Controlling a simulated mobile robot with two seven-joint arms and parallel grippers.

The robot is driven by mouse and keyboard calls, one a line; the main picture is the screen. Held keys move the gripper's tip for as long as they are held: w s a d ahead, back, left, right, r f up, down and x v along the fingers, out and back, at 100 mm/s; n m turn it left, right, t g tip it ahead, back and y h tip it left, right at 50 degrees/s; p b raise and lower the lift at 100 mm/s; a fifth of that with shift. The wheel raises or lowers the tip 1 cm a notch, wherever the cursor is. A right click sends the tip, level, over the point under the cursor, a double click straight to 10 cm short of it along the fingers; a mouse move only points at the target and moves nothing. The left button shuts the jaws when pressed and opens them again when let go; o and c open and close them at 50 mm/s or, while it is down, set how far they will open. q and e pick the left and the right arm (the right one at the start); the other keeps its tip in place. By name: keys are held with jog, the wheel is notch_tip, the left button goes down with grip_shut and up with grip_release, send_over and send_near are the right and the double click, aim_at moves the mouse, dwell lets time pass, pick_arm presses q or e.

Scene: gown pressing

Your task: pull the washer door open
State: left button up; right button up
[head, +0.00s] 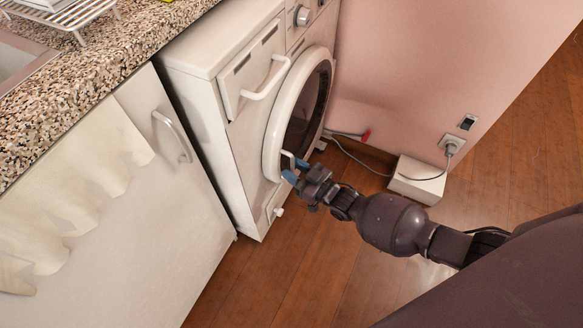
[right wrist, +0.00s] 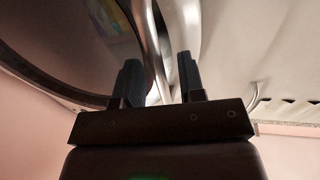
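The washer (head: 215,110) is a white front-loader against the pink wall. Its round door (head: 274,142), with a white rim and dark glass, looks shut. A small pale door handle (head: 287,156) shows at the rim's lower near side. My right gripper (head: 296,170) is at this handle, its blue-tipped fingers apart. In the right wrist view my fingers (right wrist: 160,82) stand apart, with the curved door edge and handle (right wrist: 153,45) running ahead of and between them. I see no clear grip on the handle. The fingers hide part of it. My left gripper is out of view.
A white cabinet (head: 140,230) with a metal handle and a draped cloth stands left, under a granite counter (head: 110,60). A white box (head: 418,180) and a cable from the wall socket (head: 451,145) lie at right. Wooden floor (head: 300,270) in front is free.

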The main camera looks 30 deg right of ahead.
jog(key=shift+w+a, duration=0.15)
jog(key=shift+w, duration=0.15)
jog(key=shift+c, duration=0.2)
grip_shut()
jog(key=shift+s, duration=0.1)
